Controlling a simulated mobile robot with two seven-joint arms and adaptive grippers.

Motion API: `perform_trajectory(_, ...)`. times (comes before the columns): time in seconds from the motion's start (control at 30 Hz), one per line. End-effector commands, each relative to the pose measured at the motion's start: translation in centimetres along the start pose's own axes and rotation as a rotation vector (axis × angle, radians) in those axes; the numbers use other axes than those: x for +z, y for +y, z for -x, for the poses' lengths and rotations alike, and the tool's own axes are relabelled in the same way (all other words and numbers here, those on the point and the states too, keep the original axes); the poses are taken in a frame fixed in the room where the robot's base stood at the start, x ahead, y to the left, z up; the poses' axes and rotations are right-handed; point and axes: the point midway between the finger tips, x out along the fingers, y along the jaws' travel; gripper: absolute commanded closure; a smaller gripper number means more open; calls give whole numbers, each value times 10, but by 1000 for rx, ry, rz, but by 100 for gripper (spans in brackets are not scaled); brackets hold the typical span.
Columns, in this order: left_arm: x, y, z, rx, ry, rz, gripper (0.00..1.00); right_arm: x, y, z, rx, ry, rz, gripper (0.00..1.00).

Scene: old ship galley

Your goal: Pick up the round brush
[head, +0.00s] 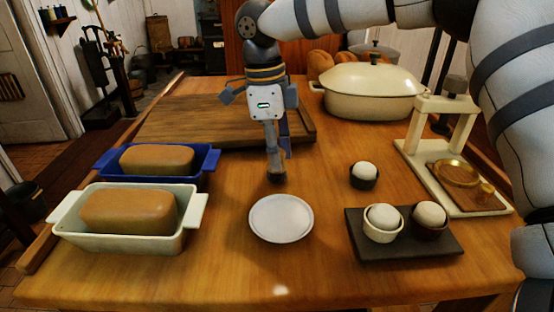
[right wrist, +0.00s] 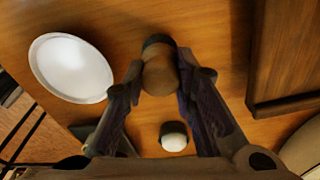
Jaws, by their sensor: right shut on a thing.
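The round brush (right wrist: 159,70) has a brown handle and a dark round end. In the right wrist view it sits between the fingertips of my right gripper (right wrist: 160,82), which is shut on it. In the head view my right gripper (head: 277,148) points down over the middle of the table, and the brush's dark end (head: 277,179) shows below the fingers, just behind the white plate (head: 281,218). I cannot tell whether the brush touches the table. My left gripper is in neither view.
A blue loaf dish (head: 209,162) and a pale loaf dish (head: 125,234) stand at left. A wooden board (head: 180,118) lies behind. At right are a small dark egg cup (head: 364,184), a dark tray (head: 372,252) with two more cups, a cream press (head: 480,206) and a cream pot (head: 370,103).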

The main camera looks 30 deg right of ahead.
Motion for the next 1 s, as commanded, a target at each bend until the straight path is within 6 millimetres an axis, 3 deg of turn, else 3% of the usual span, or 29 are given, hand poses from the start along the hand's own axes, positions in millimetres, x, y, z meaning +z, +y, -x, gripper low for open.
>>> perform_trajectory(0.07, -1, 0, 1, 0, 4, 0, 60, -2, 0, 18, -5, -5, -1, 100)
perform_trajectory(0.17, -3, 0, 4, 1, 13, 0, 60, 4, 16, 44, -6, -6, 4, 100)
perform_trajectory(0.3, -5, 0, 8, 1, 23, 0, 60, 14, 45, 85, -8, -5, 4, 100)
perform_trajectory(0.4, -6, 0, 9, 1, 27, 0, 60, 28, 74, 99, -5, -1, 6, 100)
perform_trajectory(0.63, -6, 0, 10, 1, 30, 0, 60, 48, 114, 121, -2, 0, 2, 100)
perform_trajectory(1.0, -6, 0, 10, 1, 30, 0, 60, 52, 123, 125, 0, -1, 0, 100)
